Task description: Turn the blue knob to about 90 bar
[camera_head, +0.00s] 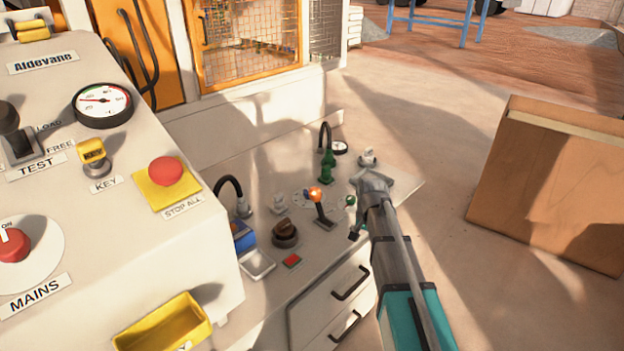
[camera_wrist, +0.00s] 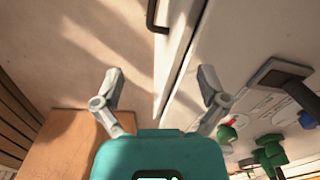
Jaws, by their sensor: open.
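A small blue patch, likely the blue knob (camera_head: 306,190), shows just behind the orange ball of a lever in the head view. The lever hides most of it. My gripper (camera_head: 374,180) is open and empty by the counter's right side, apart from the blue patch. Its spread fingers (camera_wrist: 160,80) show in the wrist view.
The orange-ball lever (camera_head: 315,195), a green valve (camera_head: 327,168), a green knob (camera_head: 350,200) and a dark rotary knob (camera_head: 285,232) crowd the counter. A larger gauge (camera_head: 102,105) is on the left console. A cardboard box (camera_head: 550,185) stands right, with open floor between.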

